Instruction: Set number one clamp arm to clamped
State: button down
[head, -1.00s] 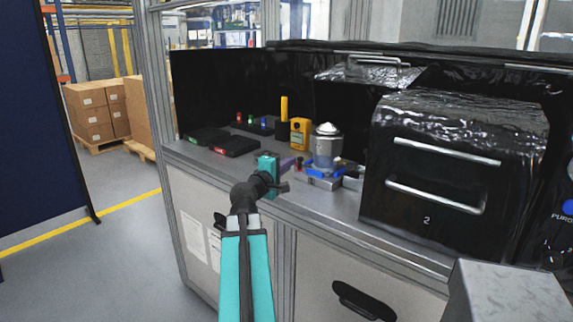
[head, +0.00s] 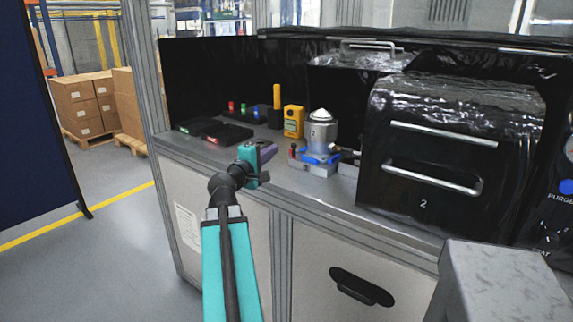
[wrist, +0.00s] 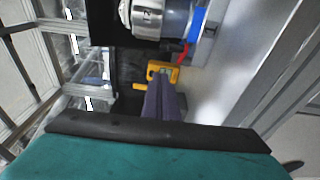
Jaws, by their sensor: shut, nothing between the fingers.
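A silver cylindrical housing (head: 321,132) with a cone top stands upright in a fixture on the bench. The fixture has a pale metal base (head: 312,168) and blue clamp parts (head: 322,157) around the housing's foot. A small red-tipped part (head: 293,148) sits at its left side. No clamp number is readable. My gripper (head: 268,151), with purple fingers, is shut and empty, left of the fixture and apart from it. In the wrist view the fingers (wrist: 165,98) point past the housing (wrist: 155,18), the blue part (wrist: 198,24) and the red part (wrist: 183,53).
A yellow device (head: 293,121) and a yellow post (head: 277,98) stand behind my gripper. Dark trays (head: 222,134) lie at the left. A black box marked 2 (head: 440,150) stands close on the fixture's right. The bench's front strip is clear.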

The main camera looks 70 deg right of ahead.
jog(key=s, duration=0.1)
jog(key=s+a, duration=0.1)
jog(key=shift+s+a, duration=0.1)
jog(key=shift+s, duration=0.25)
jog(key=shift+w+f+b, duration=0.15)
jog(key=shift+b, duration=0.65)
jog(key=shift+s+a+b, duration=0.2)
jog(key=shift+s+b, duration=0.15)
jog(key=shift+b, duration=0.85)
jog(key=s+a+b, duration=0.1)
jog(key=b, duration=0.3)
jog(key=s+a+b, duration=0.1)
jog(key=b, duration=0.1)
jog(key=s+a+b, duration=0.1)
jog(key=s+b, duration=0.1)
jog(key=b, duration=0.1)
jog(key=shift+b, duration=0.3)
jog(key=shift+s+a+b, duration=0.4)
jog(key=shift+s+b, duration=0.2)
jog(key=shift+b, duration=0.25)
jog(key=shift+r, duration=0.2)
